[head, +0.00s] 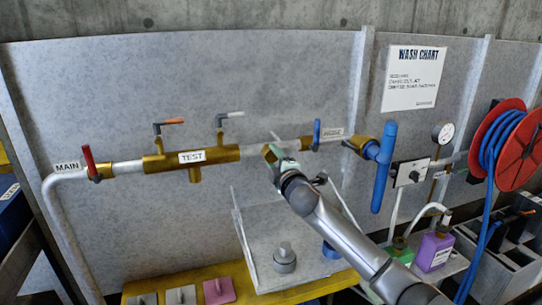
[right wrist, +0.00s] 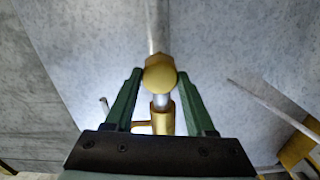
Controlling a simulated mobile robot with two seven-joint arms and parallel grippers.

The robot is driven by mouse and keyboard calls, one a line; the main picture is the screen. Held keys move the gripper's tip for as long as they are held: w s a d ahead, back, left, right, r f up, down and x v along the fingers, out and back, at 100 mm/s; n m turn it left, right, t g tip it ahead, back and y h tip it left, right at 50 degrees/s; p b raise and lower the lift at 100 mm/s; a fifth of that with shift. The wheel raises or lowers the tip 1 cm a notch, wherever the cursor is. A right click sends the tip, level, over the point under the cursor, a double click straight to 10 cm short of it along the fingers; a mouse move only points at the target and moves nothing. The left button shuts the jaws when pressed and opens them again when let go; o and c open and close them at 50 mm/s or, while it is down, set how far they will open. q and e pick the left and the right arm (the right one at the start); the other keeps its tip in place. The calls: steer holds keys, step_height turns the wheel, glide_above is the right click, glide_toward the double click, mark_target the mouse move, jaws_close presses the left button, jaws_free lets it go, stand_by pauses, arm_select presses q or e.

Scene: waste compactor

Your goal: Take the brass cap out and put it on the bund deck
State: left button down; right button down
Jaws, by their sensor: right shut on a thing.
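The brass cap (right wrist: 160,74) shows as a yellow faceted piece between the green fingertips of my right gripper (right wrist: 159,76) in the right wrist view. The fingers are shut on its two sides. In the head view my right gripper (head: 276,158) is at the pipe line, right of the brass TEST fitting (head: 218,154), and a little brass (head: 268,153) shows at its tip. I cannot tell whether the cap is seated or free of the pipe. A grey deck (head: 262,250) stands below; I cannot tell whether it is the bund deck. My left gripper is not in view.
A grey knobbed piece (head: 284,258) and a blue ring (head: 331,250) sit on the grey deck. A yellow ledge (head: 248,286) with several pads runs along the front. A blue-handled valve (head: 383,165) and hose reel (head: 512,150) are on the right.

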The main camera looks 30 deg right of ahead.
steer(key=n, duration=0.4)
steer(key=shift+r, duration=0.1)
steer(key=shift+c, duration=0.8)
jaws_free()
steer(key=shift+c, duration=0.4)
